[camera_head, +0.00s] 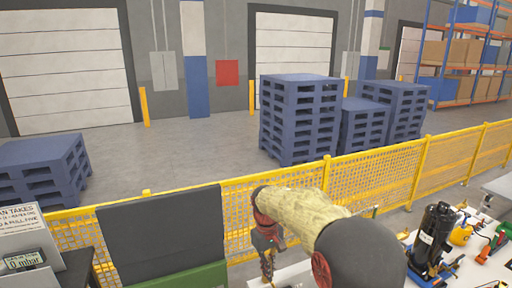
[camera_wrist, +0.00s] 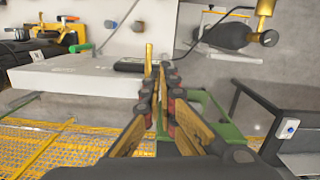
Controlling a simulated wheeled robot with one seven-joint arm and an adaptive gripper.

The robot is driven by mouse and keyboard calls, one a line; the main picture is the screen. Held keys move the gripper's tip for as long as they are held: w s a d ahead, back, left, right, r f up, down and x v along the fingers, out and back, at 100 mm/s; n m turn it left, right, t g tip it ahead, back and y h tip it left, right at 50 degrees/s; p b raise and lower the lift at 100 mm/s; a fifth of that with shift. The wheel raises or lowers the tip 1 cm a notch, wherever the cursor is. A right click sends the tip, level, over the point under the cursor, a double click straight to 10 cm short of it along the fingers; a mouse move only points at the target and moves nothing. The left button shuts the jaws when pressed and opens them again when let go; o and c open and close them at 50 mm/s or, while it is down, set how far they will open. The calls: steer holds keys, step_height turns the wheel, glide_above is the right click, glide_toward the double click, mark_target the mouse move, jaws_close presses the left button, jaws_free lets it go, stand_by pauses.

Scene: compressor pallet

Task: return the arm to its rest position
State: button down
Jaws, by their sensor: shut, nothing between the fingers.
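My arm reaches forward in a pale yellow sleeve at the bottom middle of the head view. My gripper (camera_head: 266,262) hangs pointing down at its far end, in front of the yellow mesh fence. In the wrist view my gripper (camera_wrist: 165,72) has its fingers together with nothing between them. The fingers point towards a light bench top (camera_wrist: 75,78) with a dark flat item (camera_wrist: 137,65) on it. Any contact with the bench cannot be told.
A black cylindrical compressor (camera_head: 434,236) stands at the right among tools. A dark panel (camera_head: 165,233) over a green base is left of my gripper. A display (camera_head: 24,261) reads 0 mbar. A yellow fence (camera_head: 375,180) crosses ahead; blue pallets (camera_head: 300,120) stand beyond.

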steer(key=s+d+f+m+t+b, duration=0.1)
steer(key=s+d+m+b, duration=0.1)
steer(key=s+d+b, duration=0.5)
steer(key=s+d+f+m+t+b, duration=0.15)
steer(key=s+b, duration=0.25)
steer(key=s, duration=0.7)
steer(key=s+d+f+m+t+b, duration=0.1)
steer(key=s+d+f+t+b, duration=0.1)
steer(key=s+f+b, duration=0.3)
steer(key=s+d+f+m+t+b, duration=0.1)
steer(key=s+d+f+b, duration=0.3)
steer(key=s+b, duration=0.6)
step_height(320, 180, down, 2)
steer(key=shift+s+t+y+b, duration=0.25)
steer(key=shift+t+b, duration=0.2)
steer(key=shift+b, duration=0.75)
steer(key=shift+d+m, duration=0.1)
steer(key=shift+m, duration=0.15)
